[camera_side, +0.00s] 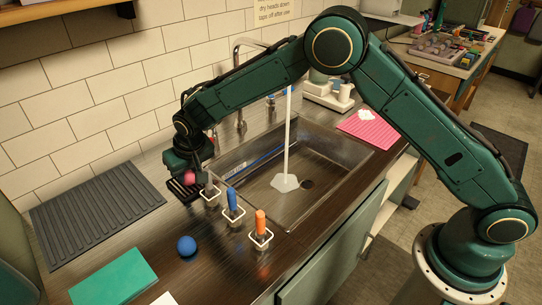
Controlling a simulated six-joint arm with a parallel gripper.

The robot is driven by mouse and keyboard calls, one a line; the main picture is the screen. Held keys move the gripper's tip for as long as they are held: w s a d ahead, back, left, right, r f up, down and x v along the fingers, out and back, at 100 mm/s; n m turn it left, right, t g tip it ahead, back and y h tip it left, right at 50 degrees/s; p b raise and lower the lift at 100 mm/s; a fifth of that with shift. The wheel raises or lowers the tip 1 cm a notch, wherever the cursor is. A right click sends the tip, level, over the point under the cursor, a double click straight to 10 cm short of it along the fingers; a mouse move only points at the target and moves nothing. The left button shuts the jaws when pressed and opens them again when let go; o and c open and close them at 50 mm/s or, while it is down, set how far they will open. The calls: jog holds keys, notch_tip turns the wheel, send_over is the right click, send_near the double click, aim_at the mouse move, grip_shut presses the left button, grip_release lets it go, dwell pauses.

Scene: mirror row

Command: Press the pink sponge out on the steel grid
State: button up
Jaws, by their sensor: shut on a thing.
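The pink sponge (190,177) is a small round pink shape between the jaws of my gripper (189,174). My gripper is shut on it and hides much of it.
The sink (325,180) lies right of the gripper, with water (287,135) running into it. Blue (232,201) and orange (260,222) handles stand in holders along its front edge. A blue ball (187,246), green sheet (115,278) and grey ribbed mat (95,210) lie nearby.

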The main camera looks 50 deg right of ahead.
aim_at(190, 175)
dwell(0.5)
jog(key=shift+r, duration=3.45)
jog(key=shift+d, duration=0.1)
jog(key=shift+s+d+r, duration=0.15)
jog(key=shift+d+r, duration=0.1)
jog(key=shift+d, duration=0.25)
jog(key=s+d+r+m, duration=0.1)
jog(key=s+d, duration=0.4)
jog(key=d, duration=0.5)
jog(key=s+d+r+m, duration=0.1)
jog(key=s+d+r, duration=0.3)
jog(key=d, duration=0.6)
jog(key=shift+s+d+m+h, duration=0.2)
jog(key=shift+s+m+h, duration=0.15)
jog(key=shift+s, duration=0.9)
jog(key=shift+w, duration=0.1)
